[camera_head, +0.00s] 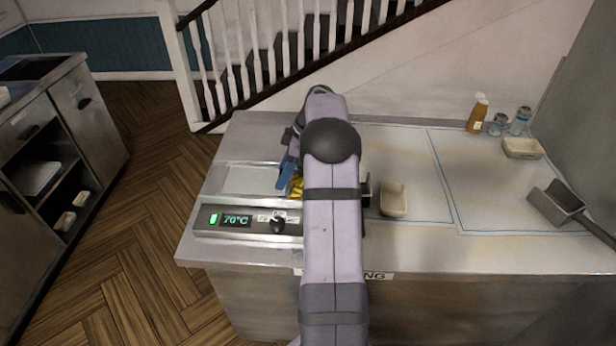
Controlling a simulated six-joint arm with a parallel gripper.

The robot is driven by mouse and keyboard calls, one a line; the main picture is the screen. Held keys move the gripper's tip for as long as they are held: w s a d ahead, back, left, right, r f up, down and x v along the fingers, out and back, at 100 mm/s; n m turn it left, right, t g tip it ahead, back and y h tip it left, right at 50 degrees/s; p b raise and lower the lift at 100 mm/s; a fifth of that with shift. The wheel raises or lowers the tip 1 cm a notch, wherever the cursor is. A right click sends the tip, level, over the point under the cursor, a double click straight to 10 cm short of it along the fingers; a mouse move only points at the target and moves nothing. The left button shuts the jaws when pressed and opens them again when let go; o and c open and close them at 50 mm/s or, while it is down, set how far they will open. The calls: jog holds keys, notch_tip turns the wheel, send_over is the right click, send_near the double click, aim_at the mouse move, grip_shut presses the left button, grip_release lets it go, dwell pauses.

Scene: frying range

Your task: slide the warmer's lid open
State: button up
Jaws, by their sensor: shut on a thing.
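The warmer (207,217) is set into the left end of the steel counter, with a lit front panel reading 70°C and a black knob. Its flat metal lid (240,181) covers the left part of its top. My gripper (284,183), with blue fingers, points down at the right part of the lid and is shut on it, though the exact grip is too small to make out. Just right of the fingers, yellow food (296,187) shows in an uncovered part of the warmer. My arm hides the warmer's right side.
A small pale tray (394,200) stands right of my arm; another (523,148) is at the back right. A sauce bottle (477,114), two shakers (510,122) and a metal scoop (556,203) are farther right. The counter's middle right is clear.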

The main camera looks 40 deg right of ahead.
aim_at(268, 181)
jog(key=shift+w+a, duration=1.2)
jog(key=o, duration=1.5)
jog(key=shift+r, duration=0.1)
jog(key=shift+b+v, duration=1.25)
jog(key=shift+v, duration=2.4)
